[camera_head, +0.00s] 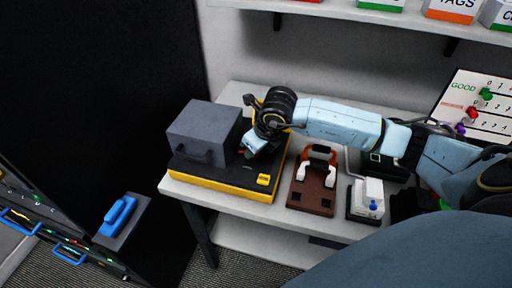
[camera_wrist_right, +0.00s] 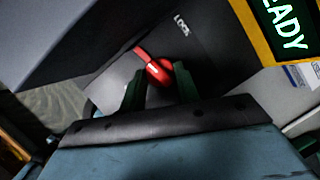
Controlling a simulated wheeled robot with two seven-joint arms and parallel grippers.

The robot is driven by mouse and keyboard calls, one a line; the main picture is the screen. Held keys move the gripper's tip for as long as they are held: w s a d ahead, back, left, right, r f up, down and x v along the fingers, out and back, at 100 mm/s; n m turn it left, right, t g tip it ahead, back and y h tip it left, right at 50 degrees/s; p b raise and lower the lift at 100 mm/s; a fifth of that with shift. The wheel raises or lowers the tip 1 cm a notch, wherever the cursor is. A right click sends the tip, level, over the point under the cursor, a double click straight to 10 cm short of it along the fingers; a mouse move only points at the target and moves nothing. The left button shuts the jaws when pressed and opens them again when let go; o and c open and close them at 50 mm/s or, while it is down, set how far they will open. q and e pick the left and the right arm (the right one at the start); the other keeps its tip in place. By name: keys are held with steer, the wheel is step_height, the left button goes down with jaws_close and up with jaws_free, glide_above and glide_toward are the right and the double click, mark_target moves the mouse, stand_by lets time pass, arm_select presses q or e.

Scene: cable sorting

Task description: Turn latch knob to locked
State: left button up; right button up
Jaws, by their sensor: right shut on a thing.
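The red latch knob (camera_wrist_right: 159,70) sits on a dark panel (camera_wrist_right: 205,55) in the right wrist view. Its pointer arm reaches up and left, and a white "LOCK" mark lies up and right of it. My right gripper (camera_wrist_right: 160,84) is shut on the knob, one dark finger on each side. In the head view my right gripper (camera_head: 256,146) is down at the black and yellow fixture (camera_head: 222,184), beside its grey box (camera_head: 203,133). My left gripper is not in view.
A brown board with white and orange clamps (camera_head: 312,192) and a white device with a blue knob (camera_head: 368,197) stand right of the fixture. A shelf (camera_head: 350,12) with boxes hangs above. A "READY" display (camera_wrist_right: 285,25) shows in the wrist view.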

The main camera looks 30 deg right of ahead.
steer(key=shift+m+h, duration=0.3)
steer(key=shift+m, duration=0.5)
steer(key=o, duration=0.7)
steer(key=shift+r, duration=0.1)
steer(key=v, duration=1.3)
steer(key=shift+a+r, duration=0.1)
steer(key=shift+a, duration=0.05)
